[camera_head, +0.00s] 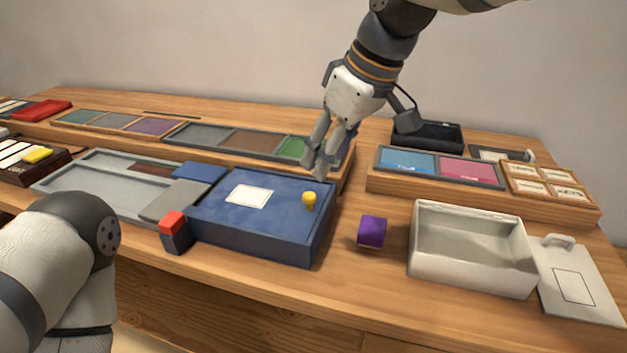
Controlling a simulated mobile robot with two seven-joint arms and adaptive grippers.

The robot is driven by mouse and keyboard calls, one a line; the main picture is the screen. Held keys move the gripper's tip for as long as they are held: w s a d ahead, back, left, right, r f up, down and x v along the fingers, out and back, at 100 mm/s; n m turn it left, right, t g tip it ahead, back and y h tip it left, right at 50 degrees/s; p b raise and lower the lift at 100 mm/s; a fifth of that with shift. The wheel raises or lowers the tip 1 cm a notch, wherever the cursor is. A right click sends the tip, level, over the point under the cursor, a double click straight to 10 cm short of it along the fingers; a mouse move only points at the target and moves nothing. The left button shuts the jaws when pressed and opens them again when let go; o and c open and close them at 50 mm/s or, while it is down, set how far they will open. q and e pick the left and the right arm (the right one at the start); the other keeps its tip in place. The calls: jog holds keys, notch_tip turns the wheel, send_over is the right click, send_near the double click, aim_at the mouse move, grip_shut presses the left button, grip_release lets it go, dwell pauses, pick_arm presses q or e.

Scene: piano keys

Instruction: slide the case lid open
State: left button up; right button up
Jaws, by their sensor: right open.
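The blue case (262,242) stands on the table with its flat blue lid (285,190) on top. The lid carries a white label (249,195) and a small yellow knob (309,200) near its right side. The lid covers the case, so I cannot see inside. My right gripper (316,170) is open and empty, pointing down just above and behind the knob, apart from it. Part of my left arm shows at the lower left, but its gripper is not in view.
A purple cube (372,232) lies right of the case, then an open white box (470,268) and a white handled panel (577,285). A red-topped dark block (174,232) stands at the case's front left. A grey tray (100,185) lies to the left. Raised wooden racks line the back.

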aim_at(309, 195)
jog(key=x, duration=0.9)
jog(key=shift+s+f+b, duration=0.1)
jog(key=shift+f+b, duration=0.05)
jog(key=shift+b, duration=0.2)
grip_shut()
